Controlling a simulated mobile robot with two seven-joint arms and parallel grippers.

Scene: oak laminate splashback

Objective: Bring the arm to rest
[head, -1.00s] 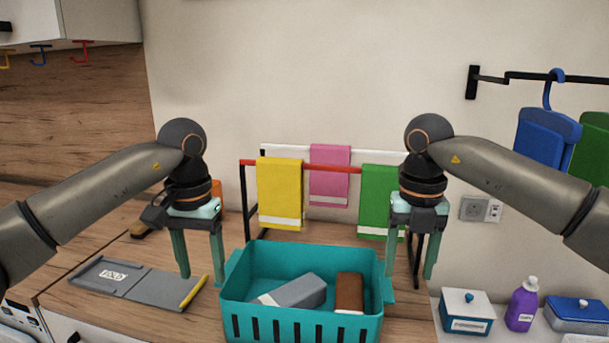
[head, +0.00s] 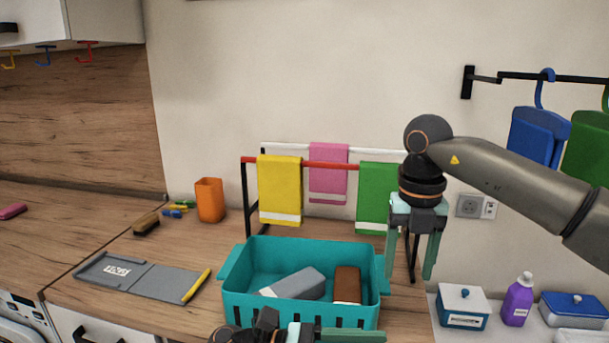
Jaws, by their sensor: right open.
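My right gripper (head: 426,271) hangs pointing down at the right end of the teal basket, in front of the drying rack. Its two green fingers are apart with nothing between them. My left gripper (head: 372,337) lies low at the bottom edge of the head view, in front of the basket, with its fingers toward the right. Only part of it shows, and I cannot see whether its fingers are apart.
A rack (head: 245,200) with towels stands behind.

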